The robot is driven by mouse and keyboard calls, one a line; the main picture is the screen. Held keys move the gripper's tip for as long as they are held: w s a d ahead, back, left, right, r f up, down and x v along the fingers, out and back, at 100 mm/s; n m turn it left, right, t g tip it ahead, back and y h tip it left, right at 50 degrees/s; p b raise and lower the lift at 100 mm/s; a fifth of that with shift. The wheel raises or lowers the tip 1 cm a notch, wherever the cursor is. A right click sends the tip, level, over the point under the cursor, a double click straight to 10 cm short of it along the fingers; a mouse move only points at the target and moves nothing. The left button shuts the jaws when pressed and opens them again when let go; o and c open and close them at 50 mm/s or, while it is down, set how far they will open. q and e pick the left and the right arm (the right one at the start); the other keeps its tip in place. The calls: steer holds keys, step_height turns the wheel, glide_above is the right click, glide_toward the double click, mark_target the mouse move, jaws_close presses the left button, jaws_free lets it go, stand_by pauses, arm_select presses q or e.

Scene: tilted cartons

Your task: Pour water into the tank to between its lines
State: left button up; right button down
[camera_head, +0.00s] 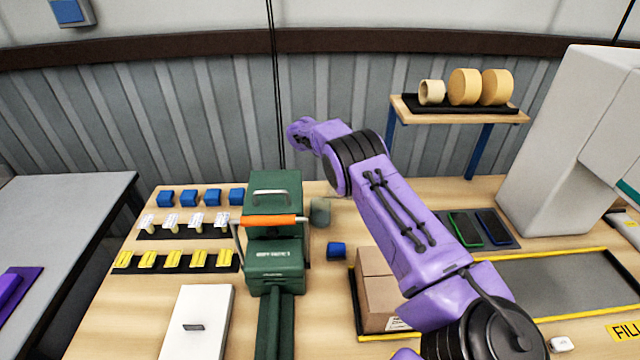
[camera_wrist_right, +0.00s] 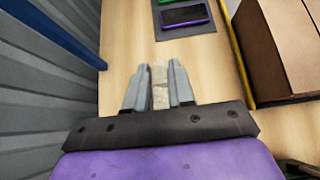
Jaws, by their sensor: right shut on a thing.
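My right gripper (camera_wrist_right: 160,85) is shut on a narrow pale piece (camera_wrist_right: 160,80) in the right wrist view; what the piece belongs to cannot be told. In the head view this gripper is hidden, with my purple right arm reaching over the table. I cannot make out a tank with level lines or any water. A green machine (camera_head: 275,258) with an orange bar stands left of centre. A small grey-green cylinder (camera_head: 320,211) stands to its right, and a blue block-like piece (camera_head: 336,250) lies nearer. My left gripper is not in view.
A brown carton (camera_head: 375,270) stands in a yellow-edged area beneath my arm. Two phones lie on a grey mat (camera_head: 508,243). A shelf (camera_head: 460,118) holds tape rolls. Blue, white and yellow small parts stand in rows at left, behind a white box (camera_head: 197,325).

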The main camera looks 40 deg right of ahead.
steer(key=shift+w+a+r+g+h+b, duration=0.3)
steer(key=shift+a+r+g+h+b, duration=0.1)
steer(key=shift+b, duration=0.95)
